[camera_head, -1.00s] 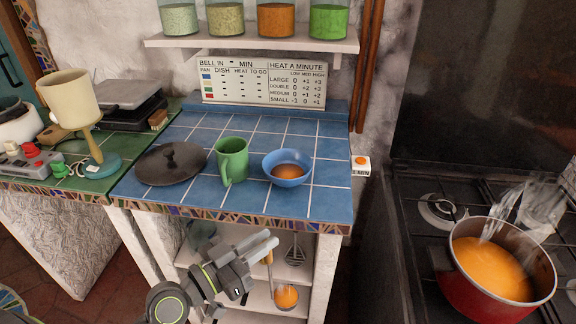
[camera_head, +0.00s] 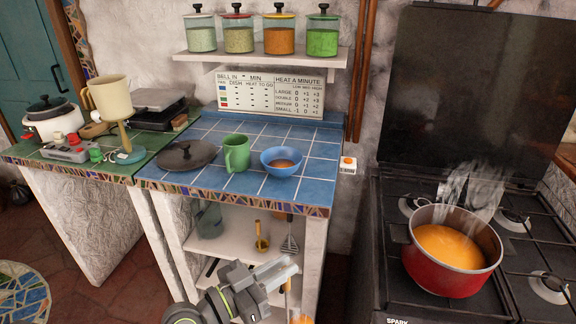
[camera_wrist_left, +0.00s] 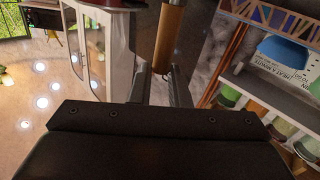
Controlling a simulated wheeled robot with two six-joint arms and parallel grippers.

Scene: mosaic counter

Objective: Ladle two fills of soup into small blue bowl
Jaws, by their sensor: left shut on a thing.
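The small blue bowl (camera_head: 268,164) stands upright on the blue tiled counter with some orange soup in it. The red pot (camera_head: 440,276) of orange soup sits steaming on the stove at the right. My left gripper (camera_head: 284,272) is low in front of the counter, shut on the ladle's handle. The wooden handle (camera_wrist_left: 169,36) shows between the fingers in the left wrist view. The ladle's bowl (camera_head: 301,319) is at the bottom edge of the head view, mostly cut off, with orange showing. My right gripper is not in view.
A whisk (camera_head: 290,241) and another utensil (camera_head: 261,241) hang under the counter (camera_head: 262,195). A small box with an orange button (camera_head: 347,165) is between counter and stove.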

